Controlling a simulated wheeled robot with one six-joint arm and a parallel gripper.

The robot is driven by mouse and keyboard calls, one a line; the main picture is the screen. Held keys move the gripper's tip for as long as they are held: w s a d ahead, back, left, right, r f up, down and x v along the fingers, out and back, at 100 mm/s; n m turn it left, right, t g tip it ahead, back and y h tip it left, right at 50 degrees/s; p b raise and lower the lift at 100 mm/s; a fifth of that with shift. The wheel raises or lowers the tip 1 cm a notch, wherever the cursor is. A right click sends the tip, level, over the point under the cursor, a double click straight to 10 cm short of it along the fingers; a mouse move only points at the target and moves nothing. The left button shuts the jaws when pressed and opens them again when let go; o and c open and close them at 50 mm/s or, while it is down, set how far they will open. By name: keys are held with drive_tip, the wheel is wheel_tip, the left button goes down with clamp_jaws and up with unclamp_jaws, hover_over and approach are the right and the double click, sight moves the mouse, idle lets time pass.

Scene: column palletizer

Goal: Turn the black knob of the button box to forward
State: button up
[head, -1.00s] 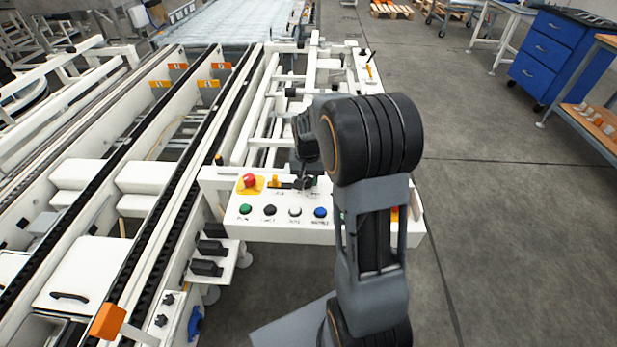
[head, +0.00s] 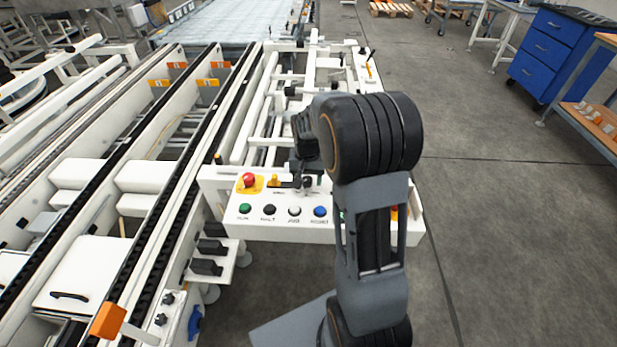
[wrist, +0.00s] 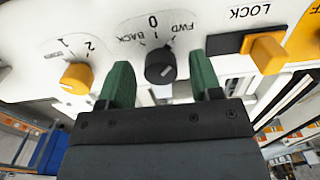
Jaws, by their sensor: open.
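The black knob (wrist: 160,66) is on the white front of the button box (wrist: 100,25), under the marks BACK, 0 and FWD, which read upside down in the wrist view. A light line shows on the knob, but I cannot tell surely which mark it is set to. My gripper (wrist: 159,74) is open, with one green finger on each side of the knob and a visible gap to each. In the head view the button box (head: 330,233) is partly covered by my arm, and the knob (head: 307,182) is small there.
A yellow knob (wrist: 76,78) marked 1 and 2 is left of the gripper in the wrist view. A yellow LOCK switch (wrist: 267,54) is close to the right finger. A red emergency button (head: 249,180) and several push buttons are on the box. Conveyor rails (head: 150,180) run at left.

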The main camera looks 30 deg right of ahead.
sight(308, 179)
wheel_tip(308, 179, up, 14)
drive_tip(key=p, duration=0.2)
idle(0.4)
drive_tip(key=shift+f, duration=0.15)
idle(0.3)
